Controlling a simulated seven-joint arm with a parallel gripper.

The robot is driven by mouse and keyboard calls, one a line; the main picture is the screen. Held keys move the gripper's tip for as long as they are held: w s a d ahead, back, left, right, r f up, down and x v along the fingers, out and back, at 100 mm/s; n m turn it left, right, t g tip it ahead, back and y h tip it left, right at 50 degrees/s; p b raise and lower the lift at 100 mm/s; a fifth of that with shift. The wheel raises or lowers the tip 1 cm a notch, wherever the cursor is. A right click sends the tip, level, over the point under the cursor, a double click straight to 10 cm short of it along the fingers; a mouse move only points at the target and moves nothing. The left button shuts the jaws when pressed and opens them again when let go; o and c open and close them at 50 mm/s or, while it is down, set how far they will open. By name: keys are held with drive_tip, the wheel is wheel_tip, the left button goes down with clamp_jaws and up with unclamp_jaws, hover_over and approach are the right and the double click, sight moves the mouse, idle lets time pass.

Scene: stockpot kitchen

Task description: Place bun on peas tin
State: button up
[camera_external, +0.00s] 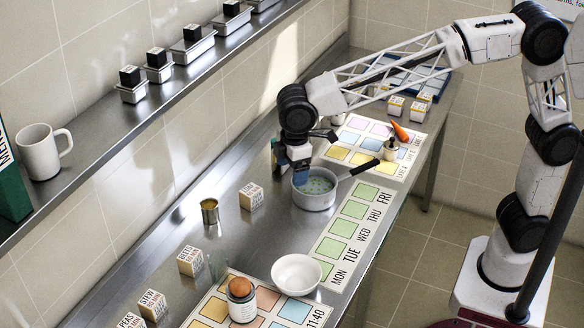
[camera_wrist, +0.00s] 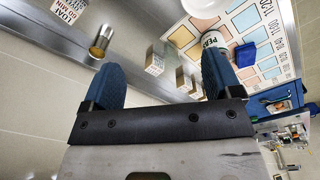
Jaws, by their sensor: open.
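The brown round bun (camera_external: 239,287) sits on top of a white-labelled tin (camera_external: 242,308) at the front of the table, on the lower mat. In the wrist view a tin with a label that reads like PEAS (camera_wrist: 212,40) stands beyond my right-hand finger; I cannot make out the bun there. My gripper (camera_external: 288,168) is far from them, up the table by the grey pot. Its blue fingers (camera_wrist: 165,80) are wide apart with nothing held between them.
The pot (camera_external: 315,194) with green contents and a dark handle is close by my gripper. A white bowl (camera_external: 297,272), an open gold tin (camera_external: 209,211) and several labelled blocks (camera_external: 190,261) stand towards the front. A wall shelf (camera_external: 150,104) runs along the left.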

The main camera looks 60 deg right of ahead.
drive_tip(key=s+d+r+m, duration=0.15)
drive_tip(key=s+d, duration=0.25)
drive_tip(key=d, duration=0.4)
drive_tip(key=s+d+m+t, duration=0.1)
drive_tip(key=s+d+m, duration=0.1)
drive_tip(key=s+d, duration=0.45)
drive_tip(key=s+d+r+m, duration=0.1)
drive_tip(key=s+d+m, duration=0.15)
drive_tip(key=d, duration=0.75)
drive_tip(key=s+d+f+m, duration=0.2)
drive_tip(key=s+d+f, duration=0.2)
drive_tip(key=s+d, duration=0.3)
drive_tip(key=s+d+f+m+t, duration=0.1)
drive_tip(key=s+d+f, duration=0.3)
drive_tip(key=s, duration=0.9)
drive_tip(key=d+m, duration=0.1)
drive_tip(key=d, duration=0.2)
drive_tip(key=shift+s+d+m, duration=0.25)
drive_tip(key=shift+m, duration=0.15)
